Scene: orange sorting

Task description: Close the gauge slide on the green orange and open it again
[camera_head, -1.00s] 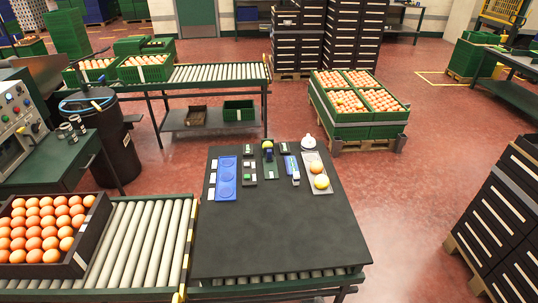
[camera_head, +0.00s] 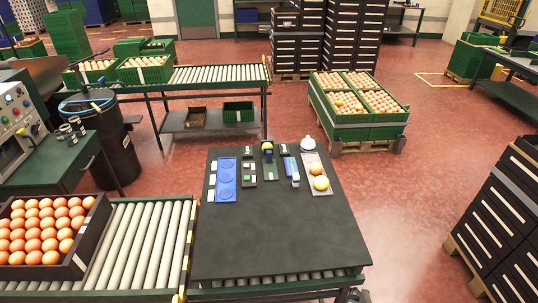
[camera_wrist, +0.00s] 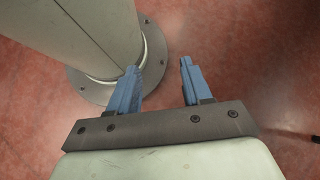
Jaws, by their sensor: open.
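A small yellow-green fruit (camera_head: 267,146), likely the green orange, sits at the back middle of the dark table in the head view. My gripper (camera_wrist: 158,67) shows only in the wrist view. Its two blue fingers are apart with nothing between them, above the red floor beside a pale round column. It is away from the fruit and the device.
The dark table (camera_head: 270,235) is bare in its front and middle. At its back are a blue tray (camera_head: 226,194) with round recesses, small dark boxes, a blue and white item (camera_head: 291,170) and a grey tray (camera_head: 318,187) with an orange and yellow fruit. A crate of oranges (camera_head: 88,240) stands left.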

